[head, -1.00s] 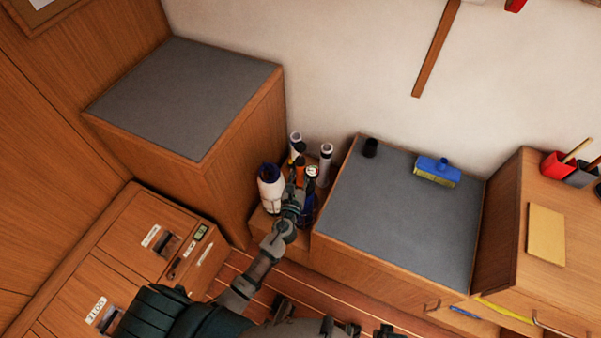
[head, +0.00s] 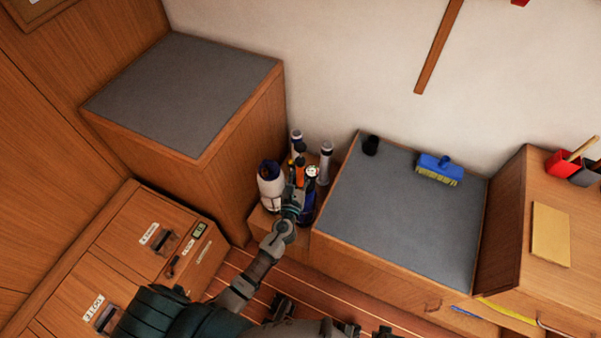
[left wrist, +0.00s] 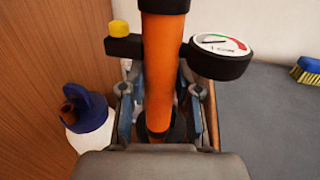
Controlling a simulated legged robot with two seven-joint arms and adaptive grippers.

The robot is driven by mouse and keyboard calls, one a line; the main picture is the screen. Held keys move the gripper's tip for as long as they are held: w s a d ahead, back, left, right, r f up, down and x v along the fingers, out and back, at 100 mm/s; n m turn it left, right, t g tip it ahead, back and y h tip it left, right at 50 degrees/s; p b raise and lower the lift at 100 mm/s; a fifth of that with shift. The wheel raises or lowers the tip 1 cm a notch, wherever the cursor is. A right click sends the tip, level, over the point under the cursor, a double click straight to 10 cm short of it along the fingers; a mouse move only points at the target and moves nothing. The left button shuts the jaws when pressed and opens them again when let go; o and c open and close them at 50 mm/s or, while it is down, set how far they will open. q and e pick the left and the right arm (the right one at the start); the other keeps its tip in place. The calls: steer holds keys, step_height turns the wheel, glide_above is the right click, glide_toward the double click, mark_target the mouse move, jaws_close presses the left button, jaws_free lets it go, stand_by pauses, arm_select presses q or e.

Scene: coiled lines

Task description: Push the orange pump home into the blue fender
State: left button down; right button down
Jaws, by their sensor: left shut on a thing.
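The orange pump (head: 300,172) stands roughly upright among the fenders in the corner. In the left wrist view its orange tube (left wrist: 163,70) fills the middle, with a black collar at its lower end. A gauge (left wrist: 219,52) is on its right side. My left gripper (head: 296,192) is shut on the pump, a finger on each side. The blue fender (head: 308,212) shows as a dark blue body behind and right of my gripper, mostly hidden. Whether the pump's lower end is seated in it cannot be seen. My right gripper is not recognisable in view.
A white fender with a blue top (head: 270,187) stands close left of my gripper. White-topped cylinders (head: 326,160) stand close behind and right. A grey-topped bench (head: 395,220) with a blue brush (head: 438,167) bounds the right; a tall grey-topped cabinet (head: 185,95) bounds the left.

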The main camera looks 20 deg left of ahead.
stand_by(0.3)
arm_select(q)
steer(key=c, duration=0.7)
jaws_free()
steer(key=shift+c, duration=0.2)
steer(key=s+d, duration=0.1)
steer(key=s, duration=1)
steer(key=shift+s+d+f, duration=0.15)
steer(key=shift+s+d, duration=0.25)
